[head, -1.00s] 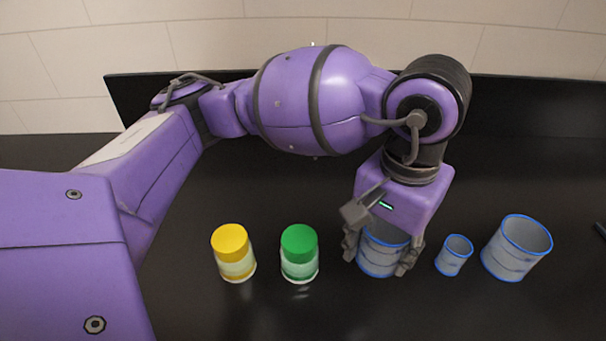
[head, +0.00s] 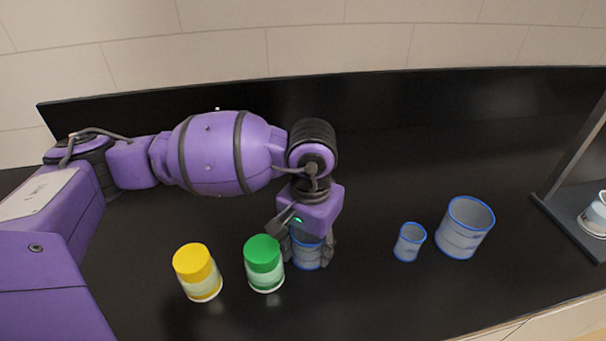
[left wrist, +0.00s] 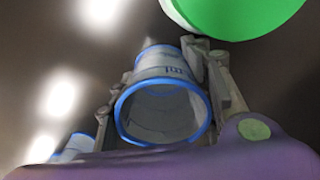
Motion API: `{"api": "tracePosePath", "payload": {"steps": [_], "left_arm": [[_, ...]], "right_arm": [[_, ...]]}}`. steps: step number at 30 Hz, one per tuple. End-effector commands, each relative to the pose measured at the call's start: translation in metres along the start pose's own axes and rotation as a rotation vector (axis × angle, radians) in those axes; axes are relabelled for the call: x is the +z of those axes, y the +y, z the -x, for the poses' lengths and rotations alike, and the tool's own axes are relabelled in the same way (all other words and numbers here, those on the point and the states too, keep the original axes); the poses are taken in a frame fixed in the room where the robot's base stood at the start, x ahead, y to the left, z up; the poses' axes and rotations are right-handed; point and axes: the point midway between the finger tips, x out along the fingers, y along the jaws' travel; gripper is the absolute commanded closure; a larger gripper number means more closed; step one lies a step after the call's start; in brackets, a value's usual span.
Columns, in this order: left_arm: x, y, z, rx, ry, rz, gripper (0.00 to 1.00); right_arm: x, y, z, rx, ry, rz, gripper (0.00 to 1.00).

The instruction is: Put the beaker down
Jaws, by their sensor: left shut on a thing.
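A clear beaker with a blue rim (head: 307,254) is between the fingers of my left gripper (head: 308,250), which is shut on it. The beaker is upright, and its top is partly hidden by the gripper in the head view. In the left wrist view the beaker's open mouth and blue rim (left wrist: 163,88) show between the two fingers (left wrist: 165,95). I cannot tell whether its base touches the black counter (head: 370,300). My right gripper is not in view.
A green-lidded jar (head: 264,264) stands close to the left of the beaker, with a yellow-lidded jar (head: 198,272) farther left. A small beaker (head: 410,242) and a larger beaker (head: 465,228) stand to the right. A dark stand (head: 560,212) is at far right.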

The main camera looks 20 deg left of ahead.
Motion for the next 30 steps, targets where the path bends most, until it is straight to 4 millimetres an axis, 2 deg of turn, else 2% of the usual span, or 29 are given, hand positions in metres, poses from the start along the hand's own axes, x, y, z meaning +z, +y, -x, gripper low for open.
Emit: {"api": "tracePosePath", "payload": {"steps": [8,9,12,23,26,30], "left_arm": [[0.0,0.001,-0.004,0.0,0.001,-0.001,0.73],[-0.001,0.001,-0.003,0.0,0.001,-0.001,0.48],[-0.001,0.001,-0.002,0.0,0.002,-0.001,0.35],[-0.001,0.001,0.002,0.0,0.004,-0.001,0.35],[-0.002,0.0,0.01,0.0,0.007,-0.001,0.35],[-0.002,0.001,0.035,0.0,0.008,-0.003,0.35]], "right_arm": [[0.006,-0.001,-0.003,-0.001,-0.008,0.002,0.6],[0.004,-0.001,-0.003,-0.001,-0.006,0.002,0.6],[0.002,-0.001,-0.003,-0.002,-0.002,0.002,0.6],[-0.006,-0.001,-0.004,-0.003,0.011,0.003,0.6],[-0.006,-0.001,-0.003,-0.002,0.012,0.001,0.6],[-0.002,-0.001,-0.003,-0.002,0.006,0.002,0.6]]}}
